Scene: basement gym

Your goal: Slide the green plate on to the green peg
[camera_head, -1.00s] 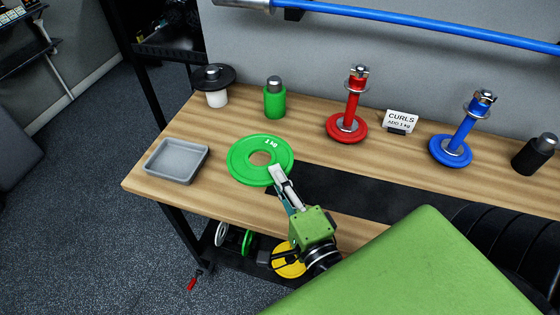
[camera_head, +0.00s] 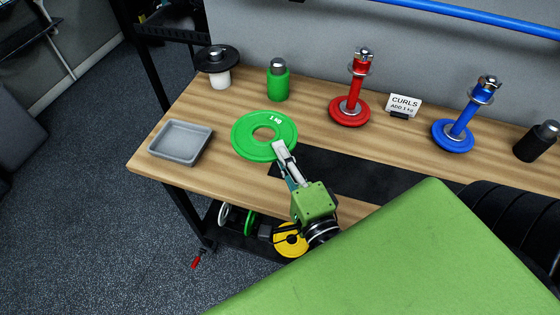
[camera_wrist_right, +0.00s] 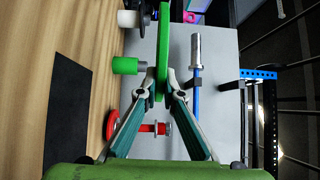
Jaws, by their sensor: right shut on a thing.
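The green plate (camera_head: 244,138), a flat ring marked 1 kg, is held level by its near edge above the table. My right gripper (camera_head: 281,153) is shut on that edge. In the right wrist view the plate (camera_wrist_right: 163,40) shows edge-on between the fingertips (camera_wrist_right: 163,82), clear of the tabletop. The green peg (camera_head: 278,84), a short upright green post with a grey top, stands on the table behind the plate. It also shows in the right wrist view (camera_wrist_right: 125,66), its top slightly lower than the plate. The plate is apart from the peg. My left gripper is out of view.
A grey tray (camera_head: 180,141) sits at the table's left. A white post with a black disc (camera_head: 216,60) stands left of the peg. A red stand (camera_head: 350,110), CURLS card (camera_head: 403,105), blue stand (camera_head: 453,136) and black post (camera_head: 536,142) stand to the right. A black mat (camera_head: 345,177) lies in front.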

